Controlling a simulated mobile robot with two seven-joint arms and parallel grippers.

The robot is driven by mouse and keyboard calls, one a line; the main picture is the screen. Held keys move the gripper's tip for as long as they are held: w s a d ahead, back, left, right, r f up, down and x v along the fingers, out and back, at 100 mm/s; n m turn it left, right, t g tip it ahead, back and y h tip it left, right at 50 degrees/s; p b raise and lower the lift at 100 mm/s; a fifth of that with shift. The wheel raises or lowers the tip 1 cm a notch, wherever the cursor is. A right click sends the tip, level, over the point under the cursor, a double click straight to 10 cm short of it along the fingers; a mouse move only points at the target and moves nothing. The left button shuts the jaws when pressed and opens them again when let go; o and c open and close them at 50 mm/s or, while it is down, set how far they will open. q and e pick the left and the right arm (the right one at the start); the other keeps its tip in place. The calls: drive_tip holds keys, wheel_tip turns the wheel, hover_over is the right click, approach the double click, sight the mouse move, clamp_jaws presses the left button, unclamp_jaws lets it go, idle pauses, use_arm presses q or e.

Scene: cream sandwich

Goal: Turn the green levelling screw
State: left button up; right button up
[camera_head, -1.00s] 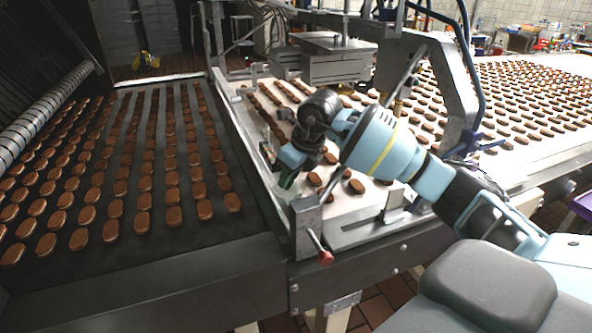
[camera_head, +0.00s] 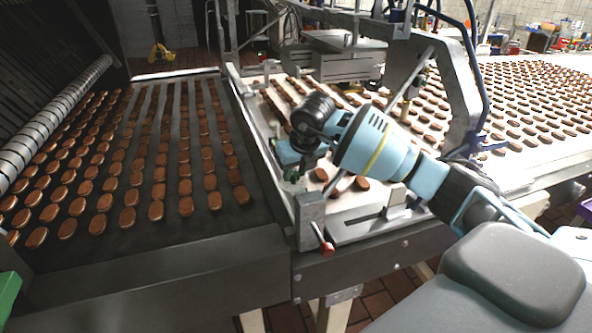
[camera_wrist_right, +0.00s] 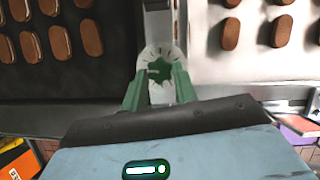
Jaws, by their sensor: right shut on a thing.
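The green levelling screw (camera_wrist_right: 159,71) shows in the right wrist view as a star-shaped knob on a pale round dial with marks. My right gripper (camera_wrist_right: 158,82) has its green fingers on either side of the knob and is shut on it. In the head view my right gripper (camera_head: 291,174) reaches down at the near corner of the pale belt, behind a metal post; the knob is hard to make out there. A green piece (camera_head: 8,290) at the lower left edge may be part of my left gripper; too little shows to tell its state.
Brown oval biscuits lie in rows on the dark belt (camera_head: 150,235) to the left and on the pale belt (camera_head: 345,205) to the right. A red-tipped lever (camera_head: 326,247) sticks out below the post (camera_head: 310,222). A metal frame (camera_head: 462,100) arches over the pale belt.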

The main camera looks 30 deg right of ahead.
drive_tip(key=shift+r, duration=0.15)
drive_tip(key=o, duration=1)
drive_tip(key=v, duration=0.7)
drive_tip(key=shift+s+r, duration=0.2)
drive_tip(key=shift+r, duration=0.1)
drive_tip(key=shift+f, duration=0.1)
